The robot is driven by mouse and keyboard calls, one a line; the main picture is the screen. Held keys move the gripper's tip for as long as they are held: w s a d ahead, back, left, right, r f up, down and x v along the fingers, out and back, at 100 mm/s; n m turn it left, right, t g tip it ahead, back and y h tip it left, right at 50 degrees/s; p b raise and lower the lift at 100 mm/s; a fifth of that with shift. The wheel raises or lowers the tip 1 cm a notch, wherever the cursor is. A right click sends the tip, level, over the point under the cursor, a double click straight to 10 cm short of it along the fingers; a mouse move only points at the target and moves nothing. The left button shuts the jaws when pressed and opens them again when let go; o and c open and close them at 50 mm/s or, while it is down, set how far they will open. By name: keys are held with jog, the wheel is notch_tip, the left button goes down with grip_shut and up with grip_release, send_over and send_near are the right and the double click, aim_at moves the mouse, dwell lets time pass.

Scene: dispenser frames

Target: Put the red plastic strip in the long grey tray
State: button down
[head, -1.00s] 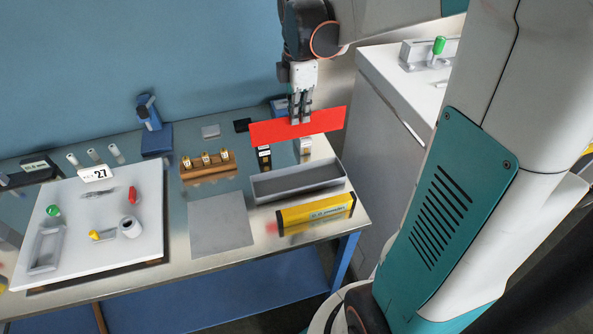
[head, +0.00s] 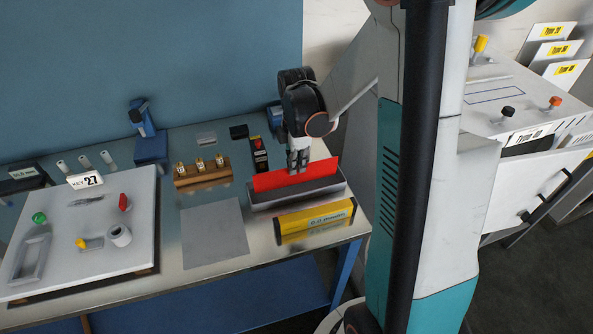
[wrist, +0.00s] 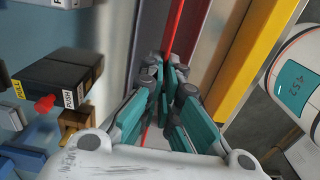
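The red plastic strip (head: 278,180) stands on its long edge along the long grey tray (head: 296,199), its upper part showing above the front wall. Its lower edge is hidden by that wall, so I cannot tell whether it touches the bottom. My gripper (head: 298,167) points down over the tray and is shut on the strip near the middle of its top edge. In the wrist view the strip (wrist: 176,25) shows as a thin red line running between the fingertips (wrist: 168,78), with tray walls on both sides.
A yellow level-like bar (head: 316,221) lies just in front of the tray. A wooden block with brass pieces (head: 203,178) and a grey mat (head: 214,235) are to the left. A black box (head: 258,156) stands close behind the tray. A white board (head: 90,215) fills the left.

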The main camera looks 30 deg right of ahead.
jog(key=shift+f, duration=1.05)
jog(key=shift+f+b, duration=0.2)
jog(key=shift+b, duration=0.1)
jog(key=c, duration=1.8)
grip_release()
jog(key=shift+r, duration=0.15)
notch_tip(320, 180, up, 12)
jog(key=p, duration=0.3)
jog(key=shift+r, duration=0.1)
